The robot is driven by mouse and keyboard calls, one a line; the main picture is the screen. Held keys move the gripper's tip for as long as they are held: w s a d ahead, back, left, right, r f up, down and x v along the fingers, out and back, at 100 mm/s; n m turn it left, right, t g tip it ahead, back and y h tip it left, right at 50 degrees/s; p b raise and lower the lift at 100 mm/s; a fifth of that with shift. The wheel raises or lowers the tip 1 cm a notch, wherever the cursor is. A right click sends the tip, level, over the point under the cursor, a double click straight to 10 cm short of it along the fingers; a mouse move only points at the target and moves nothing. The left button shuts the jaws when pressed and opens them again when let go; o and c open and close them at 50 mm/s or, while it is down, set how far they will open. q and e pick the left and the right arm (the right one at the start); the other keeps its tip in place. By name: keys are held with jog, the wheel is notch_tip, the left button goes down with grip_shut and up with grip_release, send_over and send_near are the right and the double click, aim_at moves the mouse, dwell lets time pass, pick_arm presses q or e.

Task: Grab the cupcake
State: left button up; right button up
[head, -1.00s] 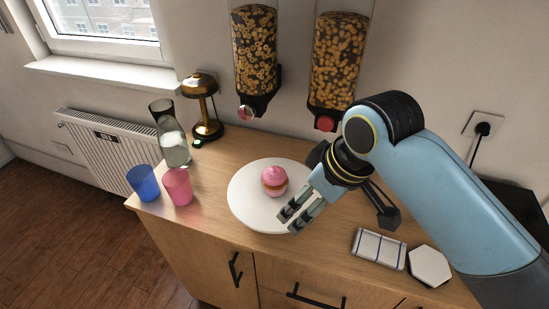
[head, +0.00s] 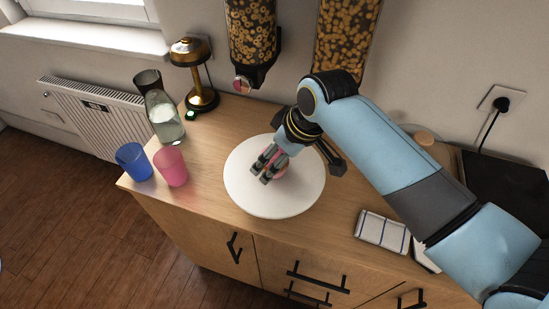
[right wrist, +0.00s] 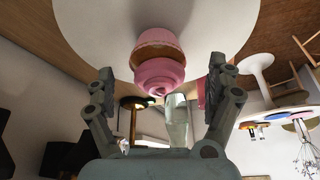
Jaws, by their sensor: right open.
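The cupcake (head: 281,173), with pink icing, sits on the round white plate (head: 245,199) on the wooden counter. In the head view my right gripper (head: 262,172) is above and in front of it and hides most of it. In the right wrist view the cupcake (right wrist: 157,65) shows whole, with a pink base, a brown middle and a swirled pink top. It lies ahead of and between the two open fingers (right wrist: 160,92), and no finger is seen touching it. My left gripper is out of view.
A blue cup (head: 134,162), a pink cup (head: 171,166) and a glass carafe (head: 164,118) stand left of the plate. A brass lamp (head: 194,75) and cereal dispensers (head: 252,40) are behind. A folded cloth (head: 382,231) lies at the right.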

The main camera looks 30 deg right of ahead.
aim_at(274, 160)
jog(key=shift+x, duration=1.7)
jog(key=shift+d, duration=0.15)
jog(key=c, duration=0.7)
jog(key=shift+r, duration=0.1)
jog(key=shift+c, duration=0.2)
